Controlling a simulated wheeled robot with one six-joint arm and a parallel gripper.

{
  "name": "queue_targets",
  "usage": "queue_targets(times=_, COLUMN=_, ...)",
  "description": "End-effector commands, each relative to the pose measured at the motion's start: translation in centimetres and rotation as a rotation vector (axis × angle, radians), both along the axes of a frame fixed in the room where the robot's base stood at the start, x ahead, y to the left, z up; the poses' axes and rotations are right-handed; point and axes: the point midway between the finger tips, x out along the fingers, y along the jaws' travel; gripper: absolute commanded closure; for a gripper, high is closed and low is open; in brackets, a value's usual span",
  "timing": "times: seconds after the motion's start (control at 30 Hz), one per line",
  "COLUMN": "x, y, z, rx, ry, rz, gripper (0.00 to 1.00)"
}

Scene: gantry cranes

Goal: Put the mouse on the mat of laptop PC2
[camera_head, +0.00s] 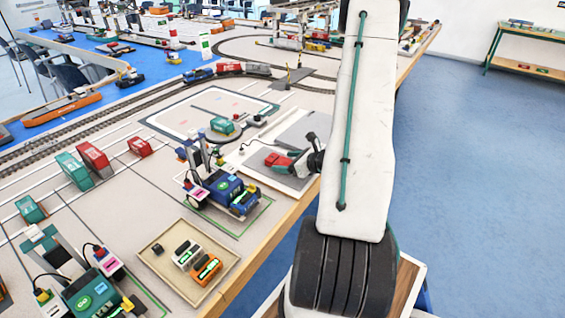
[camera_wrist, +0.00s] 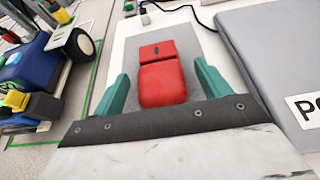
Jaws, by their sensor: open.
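A red mouse (camera_wrist: 163,80) lies on a grey mat (camera_wrist: 188,42) on a white board in the wrist view. My gripper (camera_wrist: 162,72) is open, with one teal finger on each side of the mouse. Gaps show between the fingers and the mouse. In the head view my gripper (camera_head: 287,160) is low over the board beside the table's right edge, and red shows at it. A flat grey laptop-like panel (camera_wrist: 262,50) lies right of the mat, with a label cut off after "P" and part of a second character. The laptop's number cannot be read.
A blue vehicle model (camera_head: 228,190) with a crane stands left of the board; it also shows in the wrist view (camera_wrist: 38,72). A tray (camera_head: 160,262) with small devices is nearer. A black cable (camera_wrist: 175,8) runs behind the mat. Blue floor (camera_head: 470,180) is free at right.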

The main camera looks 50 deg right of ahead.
Motion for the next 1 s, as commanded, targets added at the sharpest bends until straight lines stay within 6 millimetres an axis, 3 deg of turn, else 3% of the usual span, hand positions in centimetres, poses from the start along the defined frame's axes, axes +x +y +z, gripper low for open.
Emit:
queue_targets(times=0.2, x=-4.6, y=-0.5, z=1.9, rx=-0.002, ry=0.000, rz=-0.006, gripper=0.24)
queue_targets(times=0.4, x=-7.8, y=-0.7, z=3.3, rx=-0.001, ry=0.000, rz=-0.003, gripper=0.24)
queue_targets(times=0.57, x=-9.0, y=-0.6, z=3.9, rx=-0.004, ry=0.000, rz=0.006, gripper=0.24)
queue_targets(times=0.67, x=-8.0, y=0.7, z=5.3, rx=-0.037, ry=-0.004, rz=0.079, gripper=0.24)
queue_targets(times=0.77, x=-5.6, y=4.2, z=8.3, rx=-0.121, ry=-0.013, rz=0.261, gripper=0.24)
queue_targets(times=0.9, x=-2.6, y=12.4, z=13.6, rx=-0.306, ry=-0.031, rz=0.651, gripper=0.24)
queue_targets(times=1.0, x=-2.3, y=18.6, z=16.8, rx=-0.448, ry=-0.043, rz=0.939, gripper=0.24)
